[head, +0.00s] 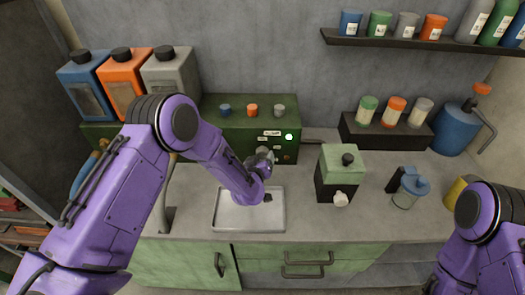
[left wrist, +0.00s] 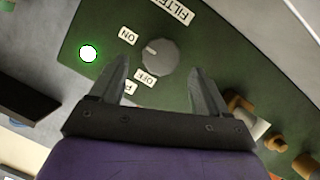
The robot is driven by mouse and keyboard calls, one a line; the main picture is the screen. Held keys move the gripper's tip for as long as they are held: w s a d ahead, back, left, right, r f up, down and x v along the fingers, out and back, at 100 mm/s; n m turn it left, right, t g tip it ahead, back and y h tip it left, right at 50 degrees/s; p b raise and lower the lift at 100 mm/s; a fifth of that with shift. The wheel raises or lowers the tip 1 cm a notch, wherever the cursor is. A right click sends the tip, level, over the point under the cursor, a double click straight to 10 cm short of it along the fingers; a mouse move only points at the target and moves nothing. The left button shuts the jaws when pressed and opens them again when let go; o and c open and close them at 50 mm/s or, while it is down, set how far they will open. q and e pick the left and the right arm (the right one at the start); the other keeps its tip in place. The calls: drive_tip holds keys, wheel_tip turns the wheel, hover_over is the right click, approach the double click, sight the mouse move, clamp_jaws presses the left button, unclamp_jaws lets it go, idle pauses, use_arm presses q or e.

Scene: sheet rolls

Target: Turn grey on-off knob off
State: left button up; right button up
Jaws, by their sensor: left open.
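The grey on-off knob (left wrist: 158,56) sits on the green machine's front panel (left wrist: 215,35). In the left wrist view its pale mark points toward the ON label (left wrist: 128,36); the OFF label (left wrist: 145,78) is beside it. A round light (left wrist: 88,53) glows on the panel and also shows in the head view (head: 289,137). My left gripper (left wrist: 158,65) is open, its fingertips on either side of the knob; I cannot tell whether they touch it. In the head view the left gripper (head: 264,155) hides the knob. My right gripper is out of view.
A metal tray (head: 275,222) lies on the counter below my left gripper. A green and black box (head: 338,165) and a blue-lidded jar (head: 409,190) stand to the right. Blue, orange and grey canisters (head: 122,78) stand at the left. The counter between tray and box is clear.

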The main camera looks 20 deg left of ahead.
sight(262, 156)
use_arm(q)
drive_tip(key=x, duration=0.5)
drive_tip(key=shift+w+f+p, duration=0.1)
drive_tip(key=shift+f+p, duration=0.1)
drive_tip(key=shift+p, duration=0.15)
drive_tip(key=shift+r, duration=0.1)
drive_tip(key=c, duration=1)
